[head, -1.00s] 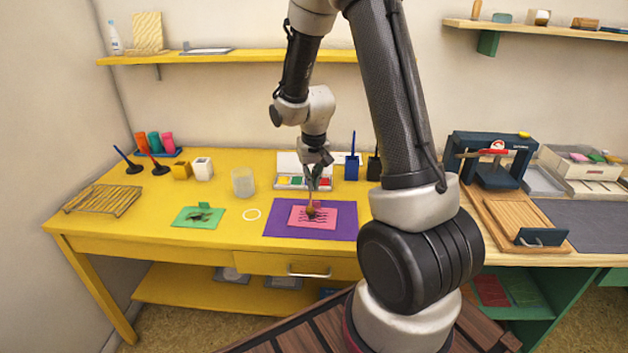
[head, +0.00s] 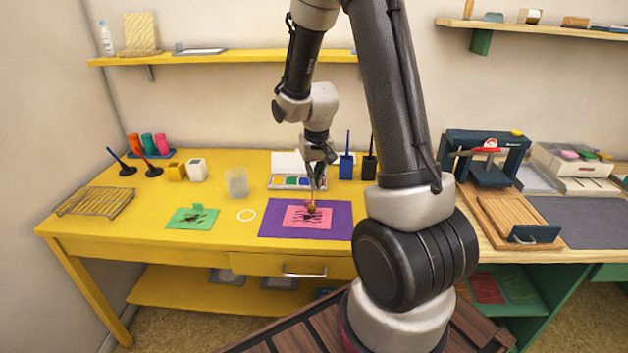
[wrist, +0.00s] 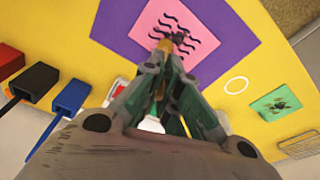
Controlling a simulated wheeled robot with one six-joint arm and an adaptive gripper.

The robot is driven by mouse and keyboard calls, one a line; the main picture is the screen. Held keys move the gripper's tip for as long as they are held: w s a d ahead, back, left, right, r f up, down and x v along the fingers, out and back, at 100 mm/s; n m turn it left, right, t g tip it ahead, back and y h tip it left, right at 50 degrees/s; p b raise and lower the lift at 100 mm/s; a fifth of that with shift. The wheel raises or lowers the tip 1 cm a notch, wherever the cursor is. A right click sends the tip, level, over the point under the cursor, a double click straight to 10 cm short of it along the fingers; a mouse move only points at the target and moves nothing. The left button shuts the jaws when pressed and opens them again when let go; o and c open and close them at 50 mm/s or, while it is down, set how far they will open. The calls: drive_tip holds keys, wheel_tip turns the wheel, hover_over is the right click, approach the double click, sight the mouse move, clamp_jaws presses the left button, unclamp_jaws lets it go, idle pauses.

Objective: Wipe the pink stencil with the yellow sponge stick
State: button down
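The pink stencil (head: 297,221) lies on a purple mat (head: 340,228) on the yellow table. It also shows in the wrist view (wrist: 203,22), with wavy dark marks and a dark blotch near its middle. My gripper (head: 316,184) is above the stencil, pointing down. In the wrist view my gripper (wrist: 168,62) looks closed around a thin stick. The yellow sponge stick (head: 311,208) has its yellowish-brown tip down over the stencil's dark marks. The tip seems to touch the stencil or hover just above it; I cannot tell which. My fingers hide most of the stick.
A green stencil (head: 188,218) and a white ring (head: 246,215) lie to the left. A paint box (head: 292,183), a blue holder (head: 346,166) and a clear cup (head: 237,183) stand behind. A wire rack (head: 97,202) is at far left.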

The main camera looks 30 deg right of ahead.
drive_tip(key=shift+r, duration=2.95)
drive_tip(key=shift+g, duration=0.5)
drive_tip(key=shift+s+d+f, duration=0.1)
drive_tip(key=shift+d+f, duration=0.1)
drive_tip(key=shift+f, duration=0.75)
drive_tip(key=shift+s+d+f, duration=0.1)
drive_tip(key=shift+d+f, duration=0.05)
drive_tip(key=shift+f, duration=0.8)
drive_tip(key=shift+d+f, duration=0.2)
drive_tip(key=shift+f, duration=0.75)
drive_tip(key=shift+s, duration=0.1)
drive_tip(key=shift+s+a+r, duration=0.1)
drive_tip(key=shift+s+r, duration=0.1)
drive_tip(key=shift+s, duration=0.35)
drive_tip(key=shift+s+r, duration=0.2)
drive_tip(key=shift+s, duration=0.35)
drive_tip(key=shift+f, duration=0.35)
drive_tip(key=shift+w+a, duration=0.1)
drive_tip(key=shift+w, duration=0.05)
